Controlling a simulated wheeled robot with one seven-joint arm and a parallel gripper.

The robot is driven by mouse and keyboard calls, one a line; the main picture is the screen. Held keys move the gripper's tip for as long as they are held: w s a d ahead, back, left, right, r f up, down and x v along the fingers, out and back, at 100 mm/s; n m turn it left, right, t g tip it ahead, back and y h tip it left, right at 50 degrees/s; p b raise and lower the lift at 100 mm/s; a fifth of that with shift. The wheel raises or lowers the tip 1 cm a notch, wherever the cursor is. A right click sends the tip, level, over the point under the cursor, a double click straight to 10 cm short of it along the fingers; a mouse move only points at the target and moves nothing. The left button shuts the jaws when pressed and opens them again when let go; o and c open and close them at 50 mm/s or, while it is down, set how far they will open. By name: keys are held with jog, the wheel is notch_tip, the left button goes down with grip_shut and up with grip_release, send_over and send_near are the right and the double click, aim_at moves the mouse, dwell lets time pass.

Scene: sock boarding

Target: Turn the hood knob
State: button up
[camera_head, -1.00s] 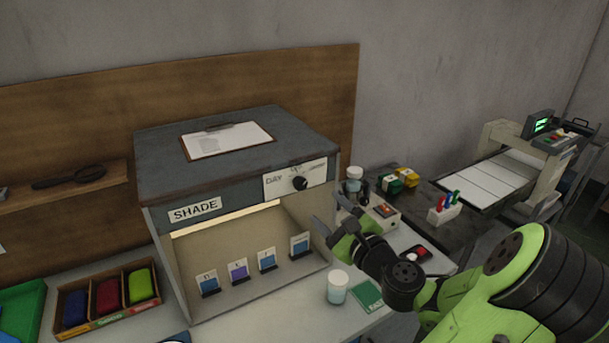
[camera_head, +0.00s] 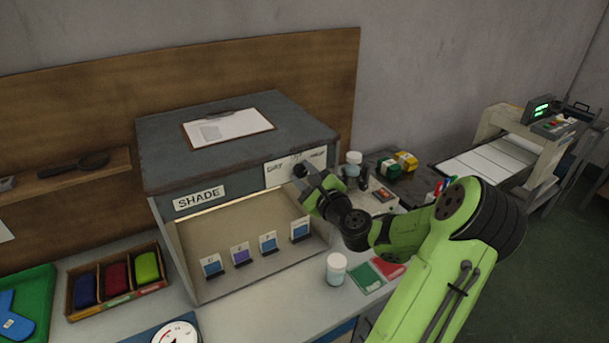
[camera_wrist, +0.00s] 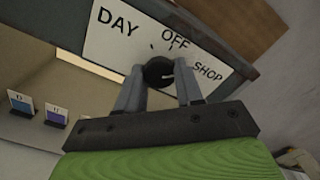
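The hood knob is a round black knob (camera_wrist: 158,72) on a white plate (camera_wrist: 110,42) marked DAY, OFF and SHOP in the wrist view. In the head view the plate (camera_head: 283,173) is on the upper front of the grey SHADE hood (camera_head: 160,182). My gripper (camera_wrist: 159,66) is at the knob, with one finger on each side of it. In the head view my gripper (camera_head: 307,172) partly covers the plate. The fingers look very close to the knob's sides, but I cannot tell whether they press on it. The knob's pointer direction is unclear.
A clipboard (camera_head: 228,127) lies on the hood. Several small sample cards (camera_head: 240,254) stand inside it. A white-lidded jar (camera_head: 336,268) and a green card (camera_head: 365,277) are on the bench below my arm. A divided box (camera_head: 117,284) is at left.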

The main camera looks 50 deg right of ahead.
jog(key=c, duration=0.5)
jog(key=shift+n, duration=0.4)
jog(key=n+b, duration=0.4)
jog(key=n, duration=0.1)
jog(key=shift+f, duration=0.15)
jog(key=shift+n+b, duration=1.5)
jog(key=shift+n, duration=0.5)
jog(key=o, duration=1)
jog(key=shift+r, duration=0.2)
jog(key=shift+o, duration=0.2)
